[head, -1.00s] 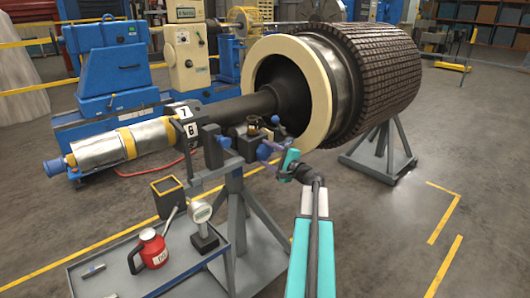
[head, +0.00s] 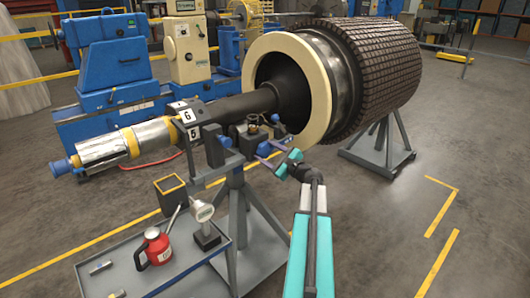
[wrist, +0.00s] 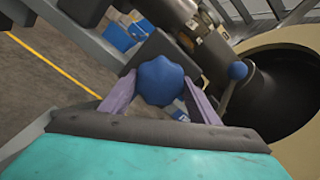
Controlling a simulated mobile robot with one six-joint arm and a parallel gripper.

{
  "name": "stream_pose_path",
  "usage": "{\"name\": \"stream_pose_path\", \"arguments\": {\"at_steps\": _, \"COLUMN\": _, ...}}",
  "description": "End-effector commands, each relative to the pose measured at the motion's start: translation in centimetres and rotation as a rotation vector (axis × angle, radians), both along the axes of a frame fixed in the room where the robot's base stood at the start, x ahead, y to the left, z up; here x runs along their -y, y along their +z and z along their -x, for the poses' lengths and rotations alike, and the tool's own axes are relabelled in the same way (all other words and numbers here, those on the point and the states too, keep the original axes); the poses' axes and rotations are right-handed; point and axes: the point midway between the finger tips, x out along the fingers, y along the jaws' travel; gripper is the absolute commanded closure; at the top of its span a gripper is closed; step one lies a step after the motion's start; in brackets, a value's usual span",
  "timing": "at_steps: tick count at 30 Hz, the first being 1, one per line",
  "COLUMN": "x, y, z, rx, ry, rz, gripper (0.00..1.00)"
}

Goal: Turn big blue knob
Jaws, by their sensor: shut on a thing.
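The big blue knob (wrist: 161,81) is rounded and lobed. It sits in the middle of the wrist view, between the two purple fingers of my gripper (wrist: 160,92), which are shut on it from both sides. In the head view my gripper (head: 267,151) reaches the top of the grey stand (head: 237,190), below the dark shaft (head: 237,106). The knob's far side and its mount are hidden in the wrist view.
A smaller blue ball knob (wrist: 238,70) on a lever stands right of the big one. The large rotor drum (head: 375,65) with its cream ring (head: 315,85) is close behind my gripper. A cart (head: 120,270) holds a red can (head: 153,246) and a gauge (head: 204,213). Floor at right is clear.

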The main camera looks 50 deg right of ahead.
Motion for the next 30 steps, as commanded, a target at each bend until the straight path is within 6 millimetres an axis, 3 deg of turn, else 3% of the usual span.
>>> {"name": "stream_pose_path", "arguments": {"at_steps": 9, "x": 0.1, "y": 0.4, "z": -0.2, "rx": 0.007, "ry": -0.003, "rz": -0.003, "gripper": 0.67}}
{"name": "stream_pose_path", "arguments": {"at_steps": 10, "x": 0.1, "y": 0.4, "z": -0.2, "rx": 0.007, "ry": -0.003, "rz": -0.003, "gripper": 0.42}}
{"name": "stream_pose_path", "arguments": {"at_steps": 13, "x": 0.1, "y": 0.3, "z": -0.2, "rx": 0.005, "ry": -0.002, "rz": -0.002, "gripper": 0.26}}
{"name": "stream_pose_path", "arguments": {"at_steps": 23, "x": 0.0, "y": 0.1, "z": 0.0, "rx": 0.002, "ry": -0.001, "rz": -0.001, "gripper": 0.26}}
{"name": "stream_pose_path", "arguments": {"at_steps": 30, "x": -0.1, "y": 0.0, "z": 1.3, "rx": 0.002, "ry": -0.002, "rz": -0.001, "gripper": 0.26}}
